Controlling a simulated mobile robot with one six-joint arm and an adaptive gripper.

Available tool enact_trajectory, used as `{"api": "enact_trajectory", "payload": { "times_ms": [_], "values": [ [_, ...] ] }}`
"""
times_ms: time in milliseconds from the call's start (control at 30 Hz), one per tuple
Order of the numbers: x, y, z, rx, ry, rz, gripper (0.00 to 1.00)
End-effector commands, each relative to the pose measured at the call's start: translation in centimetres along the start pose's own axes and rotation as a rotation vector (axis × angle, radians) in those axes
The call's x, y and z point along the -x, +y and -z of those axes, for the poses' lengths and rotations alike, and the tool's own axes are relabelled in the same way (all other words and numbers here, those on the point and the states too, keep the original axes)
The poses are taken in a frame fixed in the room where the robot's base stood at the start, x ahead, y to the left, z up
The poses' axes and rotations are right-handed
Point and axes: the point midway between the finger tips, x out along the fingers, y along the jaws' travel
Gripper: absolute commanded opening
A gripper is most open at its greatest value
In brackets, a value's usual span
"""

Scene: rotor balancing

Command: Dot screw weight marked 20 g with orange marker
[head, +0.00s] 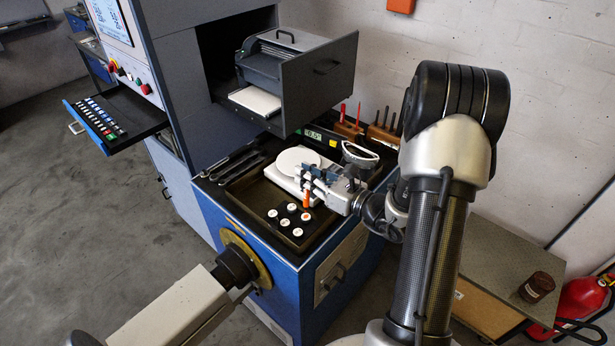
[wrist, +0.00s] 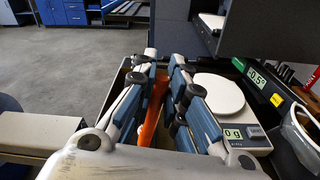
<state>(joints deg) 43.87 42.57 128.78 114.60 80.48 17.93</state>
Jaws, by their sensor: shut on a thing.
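My gripper (head: 309,186) is shut on the orange marker (head: 306,201), which points down, its lower end above the tray near the weights. In the wrist view the orange marker (wrist: 151,121) shows between the blue-padded fingers (wrist: 162,82). Several screw weights (head: 291,207) with white tops and dark sides stand in the dark tray (head: 262,196), just left of and below the marker. Their marks are too small to read, so I cannot tell which is 20 g. The weights are hidden in the wrist view.
A white scale (head: 290,162) with a round pan stands behind my gripper; its display (wrist: 241,133) reads 0 g. An open drawer (head: 318,78) overhangs the bench's back. A rack of tools (head: 382,137) and a white-rimmed dark container (head: 360,155) are at the right.

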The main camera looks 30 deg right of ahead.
Motion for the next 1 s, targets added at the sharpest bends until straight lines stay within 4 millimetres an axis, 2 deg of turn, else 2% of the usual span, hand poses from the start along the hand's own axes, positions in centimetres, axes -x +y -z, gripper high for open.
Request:
{"api": "enact_trajectory", "payload": {
  "times_ms": [33,500,1000],
  "values": [
    [0.1,0.1,-0.7,0.001,-0.001,0.000,0.00],
    [0.4,0.8,-4.4,0.002,-0.002,0.000,0.00],
    [0.5,0.8,-4.6,0.001,-0.002,0.000,0.00]
  ]
}}
